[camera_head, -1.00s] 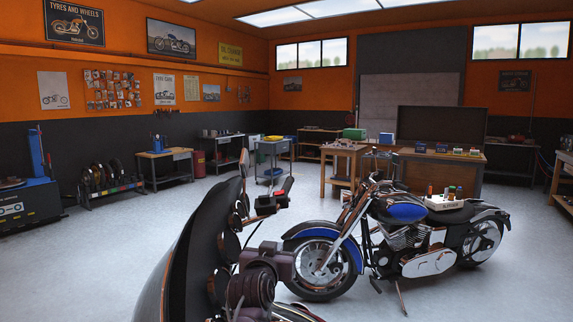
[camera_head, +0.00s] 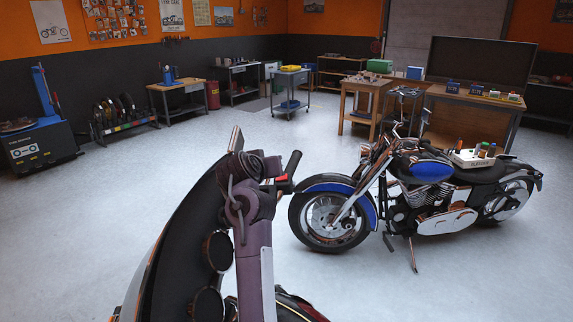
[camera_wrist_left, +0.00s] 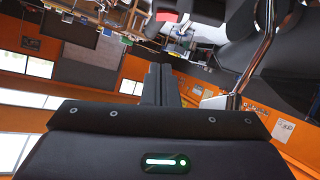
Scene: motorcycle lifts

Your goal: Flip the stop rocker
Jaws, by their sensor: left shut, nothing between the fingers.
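A black handlebar grip with a switch housing and a bright red part (camera_head: 284,182) shows just right of my arm in the head view. The red part appears to be the stop rocker; its position is too small to read. A red patch (camera_wrist_left: 167,16) also shows in the left wrist view, above and apart from the fingertips. My left gripper (camera_wrist_left: 161,70) is shut and empty in the left wrist view. In the head view an arm of mine rises from the bottom centre beside the handlebar; its fingers cannot be made out. My right gripper is not in view.
The near motorcycle's dark fairing (camera_head: 180,235) stands left of my arm. A chrome rod (camera_wrist_left: 258,55) runs close right of my fingers in the wrist view. A blue motorcycle (camera_head: 420,170) stands beyond, with a white tray (camera_head: 463,157) on it. Open floor (camera_head: 130,190) lies at left.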

